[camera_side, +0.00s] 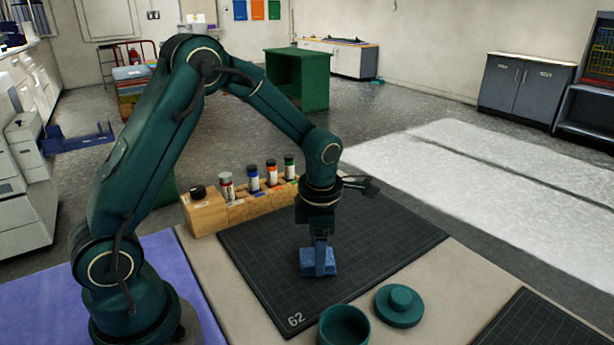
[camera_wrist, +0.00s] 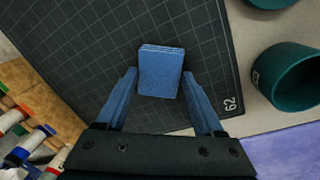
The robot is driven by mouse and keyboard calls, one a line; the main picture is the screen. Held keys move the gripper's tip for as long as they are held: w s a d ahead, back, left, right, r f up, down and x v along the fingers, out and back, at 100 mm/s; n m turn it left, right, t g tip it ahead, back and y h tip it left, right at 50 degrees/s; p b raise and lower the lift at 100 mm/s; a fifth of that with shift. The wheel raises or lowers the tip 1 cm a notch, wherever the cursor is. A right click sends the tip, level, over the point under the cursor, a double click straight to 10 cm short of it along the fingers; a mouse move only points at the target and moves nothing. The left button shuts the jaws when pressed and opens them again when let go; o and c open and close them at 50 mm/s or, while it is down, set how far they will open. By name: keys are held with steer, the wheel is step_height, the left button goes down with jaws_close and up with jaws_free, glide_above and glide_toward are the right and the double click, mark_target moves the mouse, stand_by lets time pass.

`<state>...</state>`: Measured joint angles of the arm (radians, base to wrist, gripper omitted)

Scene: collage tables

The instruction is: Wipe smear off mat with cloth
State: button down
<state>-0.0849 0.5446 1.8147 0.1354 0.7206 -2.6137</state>
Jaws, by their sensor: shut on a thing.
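The cloth is a folded blue block (camera_side: 305,266), also seen in the wrist view (camera_wrist: 160,72). It is at the dark gridded mat (camera_side: 400,225), near the middle; I cannot tell whether it touches the mat or hangs just above. My gripper (camera_side: 320,256) points down and is shut on the cloth, with one blue finger on each side in the wrist view (camera_wrist: 158,76). The mat also fills much of the wrist view (camera_wrist: 85,45) and bears the number 62. I see no smear on the mat's visible part; the area under the cloth is hidden.
A wooden rack (camera_side: 240,212) with several capped bottles stands along the mat's far left edge. A teal cup (camera_side: 344,328) and a teal round lid (camera_side: 400,305) stand off the mat's front edge. Another dark mat (camera_side: 540,325) lies at the right. The gripped mat's right side is clear.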

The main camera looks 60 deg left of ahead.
steer(key=shift+d, duration=0.1)
steer(key=shift+r, duration=2.5)
